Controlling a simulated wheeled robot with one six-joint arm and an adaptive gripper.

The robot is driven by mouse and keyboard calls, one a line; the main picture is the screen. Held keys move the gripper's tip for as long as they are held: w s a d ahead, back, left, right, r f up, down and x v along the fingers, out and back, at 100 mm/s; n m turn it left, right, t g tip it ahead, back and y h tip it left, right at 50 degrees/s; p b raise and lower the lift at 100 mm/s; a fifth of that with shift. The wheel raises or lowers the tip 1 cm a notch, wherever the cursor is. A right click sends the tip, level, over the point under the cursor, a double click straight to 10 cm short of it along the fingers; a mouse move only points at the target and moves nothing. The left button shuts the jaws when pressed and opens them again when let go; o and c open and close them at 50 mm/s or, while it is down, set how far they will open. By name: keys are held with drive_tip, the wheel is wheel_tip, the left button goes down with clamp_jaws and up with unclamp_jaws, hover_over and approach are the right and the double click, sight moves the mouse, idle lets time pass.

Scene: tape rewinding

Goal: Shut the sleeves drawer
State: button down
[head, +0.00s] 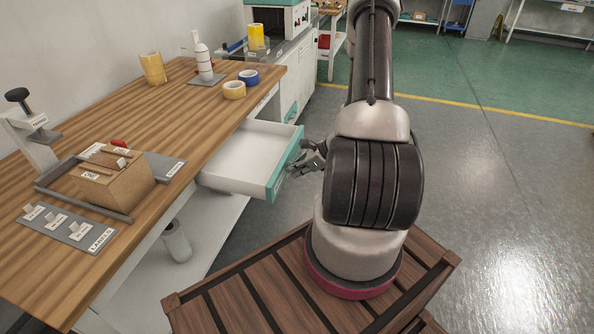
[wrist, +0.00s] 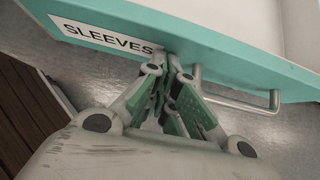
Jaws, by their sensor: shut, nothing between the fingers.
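The sleeves drawer (head: 240,165) stands pulled out from under the wooden workbench, white inside with a teal front. In the wrist view its teal front (wrist: 230,62) carries a label reading SLEEVES (wrist: 105,38) and a metal bar handle (wrist: 240,103). My gripper (head: 314,153) is just outside the drawer front. In the wrist view my gripper (wrist: 172,75) is shut and empty, its fingertips close to the front between the label and the handle. I cannot tell whether the tips touch it. The drawer looks empty where its inside shows.
Open floor lies to the right.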

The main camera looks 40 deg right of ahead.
approach(219, 161)
drive_tip(key=x, duration=0.4)
drive_tip(key=shift+s+d+f, duration=0.1)
drive_tip(key=shift+s+f, duration=0.05)
drive_tip(key=shift+f, duration=0.35)
drive_tip(key=shift+w+a+r, duration=0.1)
drive_tip(key=shift+w+a, duration=0.2)
drive_tip(key=shift+w, duration=0.1)
